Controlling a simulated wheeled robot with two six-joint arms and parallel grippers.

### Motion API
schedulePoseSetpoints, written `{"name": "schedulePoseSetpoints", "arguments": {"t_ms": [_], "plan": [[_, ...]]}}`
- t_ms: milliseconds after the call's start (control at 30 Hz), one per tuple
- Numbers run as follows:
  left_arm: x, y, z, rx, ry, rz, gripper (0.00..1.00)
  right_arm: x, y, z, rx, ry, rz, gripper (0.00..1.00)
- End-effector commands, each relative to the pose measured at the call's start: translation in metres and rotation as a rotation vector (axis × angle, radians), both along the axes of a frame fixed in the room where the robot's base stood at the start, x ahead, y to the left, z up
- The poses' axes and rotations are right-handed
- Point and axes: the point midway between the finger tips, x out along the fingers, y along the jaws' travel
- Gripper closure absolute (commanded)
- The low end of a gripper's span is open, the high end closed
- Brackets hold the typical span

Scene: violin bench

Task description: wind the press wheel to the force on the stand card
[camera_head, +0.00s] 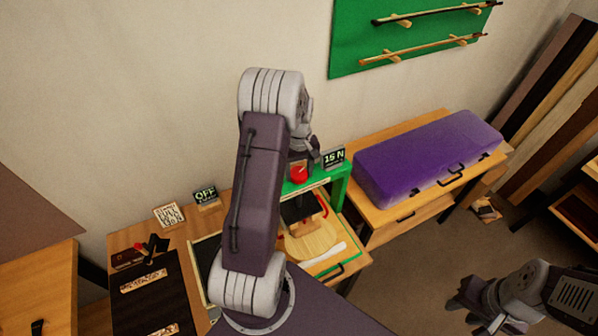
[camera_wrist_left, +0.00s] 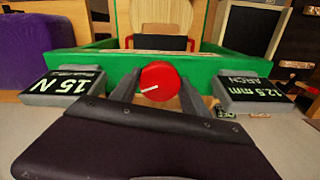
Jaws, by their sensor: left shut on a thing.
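The red press wheel (camera_head: 299,174) sits on top of the green press frame (camera_head: 337,187). My left gripper (camera_wrist_left: 158,88) has one finger on each side of the wheel and is shut on it; a white mark shows on the wheel's face. A display reading "15 N" (camera_head: 333,158) stands beside the wheel. In the left wrist view another display (camera_wrist_left: 254,90) reads "12.5 mm ARCH". A small pale card (camera_head: 168,215) with dark writing stands at the left of the bench; its writing is too small to read. My right gripper (camera_head: 468,299) is low at the right, away from the press.
Below the press frame lies a round wooden piece (camera_head: 311,240) on the bench. A purple case (camera_head: 427,158) lies on the table to the right. Open floor surrounds my right gripper.

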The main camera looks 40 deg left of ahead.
Motion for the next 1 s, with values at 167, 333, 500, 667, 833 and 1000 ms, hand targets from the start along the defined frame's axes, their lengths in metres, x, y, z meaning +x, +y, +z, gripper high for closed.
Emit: {"name": "schedulePoseSetpoints", "arguments": {"t_ms": [167,333,500,667,833,1000], "plan": [[0.001,0.001,0.000,0.002,-0.003,-0.175,0.87,0.000,0.000,-0.002,0.000,0.000,0.000,0.67],[0.001,0.001,0.001,0.002,-0.003,-0.203,0.87,0.000,0.000,-0.002,0.000,0.000,0.000,0.67],[0.001,0.001,0.001,0.003,-0.004,-0.201,0.41,0.000,0.000,-0.002,0.000,0.000,0.000,0.67],[0.001,0.001,0.001,0.002,-0.003,-0.200,0.25,0.000,0.000,-0.002,0.000,0.000,0.000,0.67],[0.000,0.001,0.001,0.002,-0.003,-0.199,0.25,0.000,0.000,-0.002,0.000,0.000,0.000,0.67],[0.002,0.001,0.016,0.004,-0.007,-0.199,0.25,0.000,0.000,-0.013,0.000,0.000,0.000,0.67]]}}
